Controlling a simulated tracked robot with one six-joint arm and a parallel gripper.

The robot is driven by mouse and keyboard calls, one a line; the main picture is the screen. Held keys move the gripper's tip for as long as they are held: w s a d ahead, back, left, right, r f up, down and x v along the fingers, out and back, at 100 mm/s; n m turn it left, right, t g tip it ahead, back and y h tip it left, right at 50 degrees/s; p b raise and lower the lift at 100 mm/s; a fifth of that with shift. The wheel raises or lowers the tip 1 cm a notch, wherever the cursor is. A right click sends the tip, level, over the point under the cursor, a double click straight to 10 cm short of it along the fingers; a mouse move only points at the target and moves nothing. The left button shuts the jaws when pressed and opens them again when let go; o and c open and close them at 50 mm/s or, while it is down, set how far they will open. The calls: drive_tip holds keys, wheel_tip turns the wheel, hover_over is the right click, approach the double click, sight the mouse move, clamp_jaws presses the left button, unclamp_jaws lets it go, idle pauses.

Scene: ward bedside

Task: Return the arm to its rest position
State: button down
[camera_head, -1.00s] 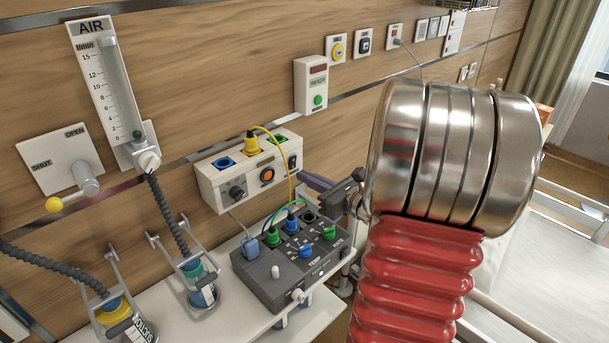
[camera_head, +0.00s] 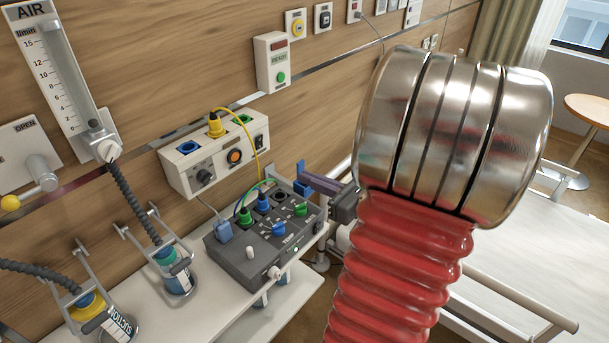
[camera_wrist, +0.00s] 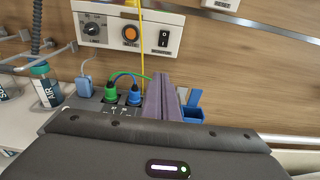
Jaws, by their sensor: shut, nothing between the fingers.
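My gripper (camera_head: 318,183) shows in the head view just right of the grey control box, its purple fingers pointing left toward the wall. My red ribbed arm and its metal joint cover much of the right side. In the wrist view the gripper's purple fingers (camera_wrist: 161,100) lie side by side, shut and empty. Behind them in that view are the green plug (camera_wrist: 111,91) and blue plug (camera_wrist: 134,95) of the grey control box (camera_head: 238,262). I cannot tell whether the fingers touch anything.
A small blue holder (camera_wrist: 193,108) is close right of the fingers. A white socket box (camera_head: 215,165) with a yellow cable is on the wall. The suction bottle (camera_head: 100,315) and air bottle (camera_head: 175,272) stand left. The white bed (camera_head: 540,240) is right.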

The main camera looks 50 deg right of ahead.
drive_tip(key=shift+s, duration=0.1)
idle(0.5)
drive_tip(key=w+a+n+g+y, duration=0.3)
drive_tip(key=a+n+g+y, duration=0.3)
drive_tip(key=a+n, duration=0.85)
drive_tip(key=s+a+f+n+g+h, duration=0.1)
drive_tip(key=s+a+n+g, duration=0.35)
drive_tip(key=a, duration=0.35)
drive_tip(key=s+a+f+n+g+h, duration=0.1)
drive_tip(key=s+a+n+g, duration=0.2)
drive_tip(key=a+n, duration=0.4)
drive_tip(key=shift+s+a+r+n+t+h, duration=0.15)
drive_tip(key=shift+a+r+n+t+h, duration=0.2)
drive_tip(key=shift+r+n+h, duration=0.9)
drive_tip(key=shift+s+a+r+n+t+h, duration=0.15)
drive_tip(key=shift+r+n+t+h, duration=0.35)
drive_tip(key=shift+n, duration=1.4)
drive_tip(key=shift+s+a+r+n+t+h, duration=0.1)
drive_tip(key=shift+a+r+n+t+h, duration=0.4)
drive_tip(key=shift+r+n, duration=0.85)
drive_tip(key=shift+d+f, duration=0.2)
drive_tip(key=shift+f, duration=0.1)
